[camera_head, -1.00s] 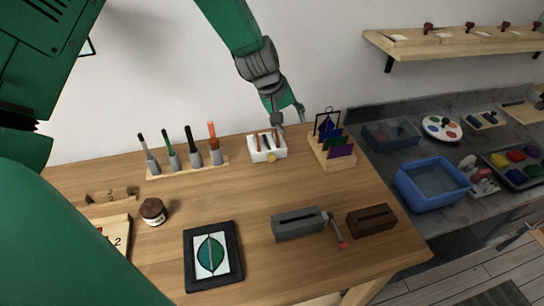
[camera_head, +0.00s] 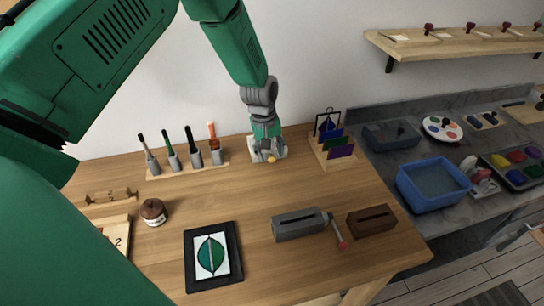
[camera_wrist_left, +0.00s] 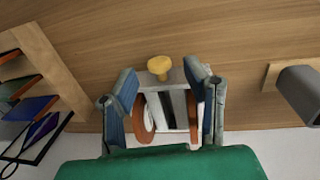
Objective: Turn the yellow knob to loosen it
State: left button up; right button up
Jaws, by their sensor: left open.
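The yellow knob (camera_wrist_left: 159,66) sits on the front side of a small white block (camera_wrist_left: 152,80) in the left wrist view. In the head view the knob (camera_head: 271,160) shows at the front of the block (camera_head: 282,152), just below my left gripper. My left gripper (camera_wrist_left: 160,82) is open, with its two fingers apart on either side of the block. The knob lies a little beyond the fingertips, roughly centred between them. Brown, dark and white pieces in the block show between the fingers. Contact between fingers and block cannot be told. My right gripper is not in view.
A rack of upright tools (camera_head: 190,168) stands left of the block. A wooden holder with coloured cards (camera_head: 335,152) stands close on the right. A grey vise-like box (camera_head: 300,224) and a framed leaf picture (camera_head: 213,256) lie nearer. The table between them is clear.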

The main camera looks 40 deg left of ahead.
pick_arm(q)
jog(key=shift+w+d+f, duration=0.1)
jog(key=shift+f, duration=1.1)
grip_shut()
